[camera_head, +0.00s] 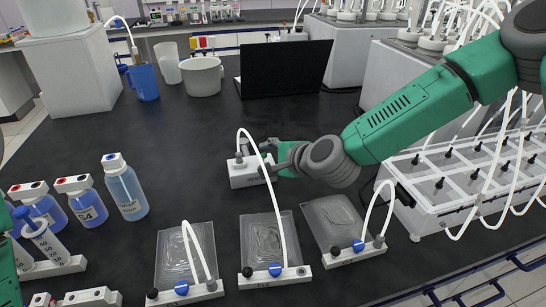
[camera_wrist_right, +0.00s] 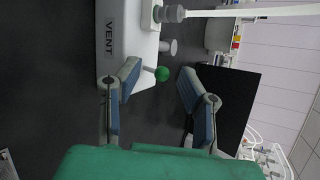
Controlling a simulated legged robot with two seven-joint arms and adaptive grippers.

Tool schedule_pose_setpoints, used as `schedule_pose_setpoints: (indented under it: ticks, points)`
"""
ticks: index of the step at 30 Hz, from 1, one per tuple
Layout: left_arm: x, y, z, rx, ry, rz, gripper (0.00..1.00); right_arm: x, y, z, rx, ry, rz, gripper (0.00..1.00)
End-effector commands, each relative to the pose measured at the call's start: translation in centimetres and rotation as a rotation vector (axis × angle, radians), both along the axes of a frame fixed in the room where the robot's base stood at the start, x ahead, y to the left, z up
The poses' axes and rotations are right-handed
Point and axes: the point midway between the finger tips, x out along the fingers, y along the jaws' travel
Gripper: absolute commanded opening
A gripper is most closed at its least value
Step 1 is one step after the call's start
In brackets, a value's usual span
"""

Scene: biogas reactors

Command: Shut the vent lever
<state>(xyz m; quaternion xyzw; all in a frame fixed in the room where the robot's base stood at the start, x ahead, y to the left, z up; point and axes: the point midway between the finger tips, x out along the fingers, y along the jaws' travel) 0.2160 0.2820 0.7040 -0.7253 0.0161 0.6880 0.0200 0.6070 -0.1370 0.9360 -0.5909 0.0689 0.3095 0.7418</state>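The vent box (camera_head: 247,172) is a white block on the black bench, marked VENT in the right wrist view (camera_wrist_right: 112,45). A short lever with a green ball knob (camera_wrist_right: 162,74) sticks out from its side in that view. My right gripper (camera_head: 285,160) is beside the box, partly hidden by its own wrist in the head view. In the right wrist view its two fingers (camera_wrist_right: 160,84) are apart, with the green knob between their tips, and no contact can be made out. A short length of my left arm shows at the left edge; its gripper is out of view.
A white tube arches from the vent box over the bench. Three flat clear bags (camera_head: 266,240) with blue-valved white bars lie in front. Blue-liquid bottles (camera_head: 124,188) stand left. A black laptop (camera_head: 284,69) is behind; a white reactor rack (camera_head: 460,180) stands right.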

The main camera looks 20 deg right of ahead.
Motion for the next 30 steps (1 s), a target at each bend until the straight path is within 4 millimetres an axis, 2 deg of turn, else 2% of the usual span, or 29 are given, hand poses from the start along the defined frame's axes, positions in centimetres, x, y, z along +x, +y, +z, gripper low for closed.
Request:
schedule_pose_setpoints:
  ticks: [5,12,18,24,30]
  points:
    - [-0.1,0.0,0.0,0.000,0.001,0.000,0.28,-1.8,-1.0,1.2,0.001,-0.001,-0.001,0.34]
    - [-0.1,0.0,0.0,0.000,0.001,0.000,0.28,-6.0,-2.9,3.6,0.002,0.001,-0.001,0.34]
    - [0.0,0.0,0.0,0.000,0.001,0.000,0.28,-8.4,-4.0,4.9,-0.001,0.002,0.001,0.34]
    - [0.0,0.0,0.0,-0.001,0.001,0.000,0.28,-9.2,-4.2,5.3,-0.001,0.003,0.002,0.34]
    - [0.1,0.0,-0.1,0.000,0.003,0.000,0.28,-9.2,-4.3,5.3,-0.002,0.003,0.002,0.34]
